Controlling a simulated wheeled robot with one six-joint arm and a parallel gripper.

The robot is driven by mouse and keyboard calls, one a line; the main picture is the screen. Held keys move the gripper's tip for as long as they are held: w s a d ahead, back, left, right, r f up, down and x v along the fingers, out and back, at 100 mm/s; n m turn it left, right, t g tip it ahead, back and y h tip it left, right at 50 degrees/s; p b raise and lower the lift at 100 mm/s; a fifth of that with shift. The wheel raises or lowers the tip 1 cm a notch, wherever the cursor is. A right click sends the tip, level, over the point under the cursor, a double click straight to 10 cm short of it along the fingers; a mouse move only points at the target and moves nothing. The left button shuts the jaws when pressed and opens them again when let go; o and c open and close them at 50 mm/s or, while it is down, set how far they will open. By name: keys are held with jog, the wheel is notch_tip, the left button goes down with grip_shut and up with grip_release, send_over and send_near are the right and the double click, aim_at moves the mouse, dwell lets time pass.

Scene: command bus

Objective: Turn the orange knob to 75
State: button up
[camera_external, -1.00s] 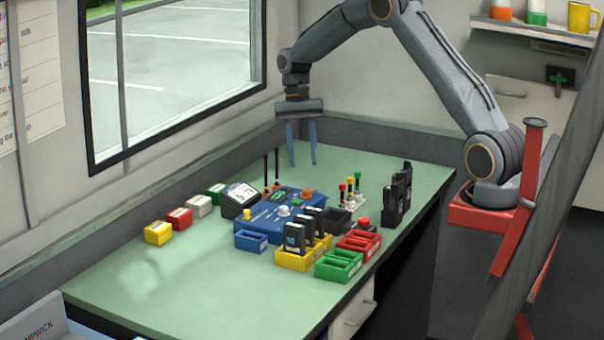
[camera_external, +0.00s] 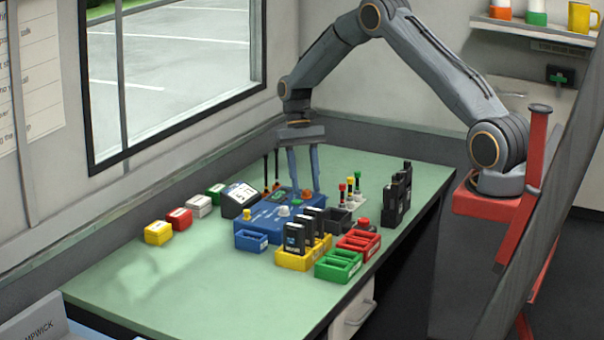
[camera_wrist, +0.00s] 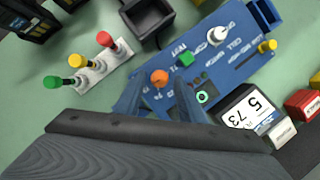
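The orange knob (camera_external: 307,195) sits on the far right part of the blue console (camera_external: 262,222). In the wrist view the orange knob (camera_wrist: 159,78) shows between the tips of my two fingers, on the blue panel (camera_wrist: 240,50). My gripper (camera_external: 306,189) points down over the console and is open, with its fingertips on either side of the knob. I cannot tell whether the fingers touch it. A small display box (camera_wrist: 250,107) beside the console shows digits, turned in the wrist view, that look like 5 and 73.
A white knob (camera_wrist: 217,35) and a green button (camera_wrist: 186,59) are close to the orange knob. Two dark antennas (camera_external: 271,170) stand behind the console. A strip with red, yellow and green knobs (camera_external: 350,190) is to the right. Radios (camera_external: 397,195) stand further right.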

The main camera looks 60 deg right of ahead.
grip_shut()
jog(key=shift+w+n+b, duration=0.1)
jog(key=shift+n+b, duration=0.35)
jog(key=shift+n, duration=0.25)
grip_release()
jog(key=b+v, duration=0.2)
jog(key=v, duration=0.5)
jog(key=shift+w+r, duration=0.2)
jog(key=shift+r, duration=0.15)
